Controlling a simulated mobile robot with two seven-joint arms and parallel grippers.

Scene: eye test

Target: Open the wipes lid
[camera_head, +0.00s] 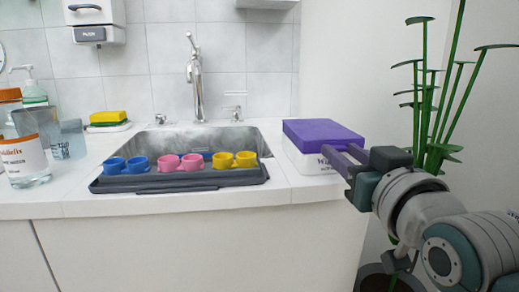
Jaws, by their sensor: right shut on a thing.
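The wipes box (303,161) is white with dark lettering and stands at the right end of the counter. Its purple lid (318,131) lies flat on top and looks closed. My right gripper (334,160) reaches in from the right and is shut on the lid at the box's near right corner. Its fingers cover part of the lid's edge and the box's front, so the exact contact is hidden. My left gripper is not in view.
A dark tray (180,185) with blue, pink and yellow cups sits before the sink (248,137). A bottle (24,150) and a sponge (108,117) stand at left. A tall plant (428,110) rises behind my right arm. Counter between tray and box is clear.

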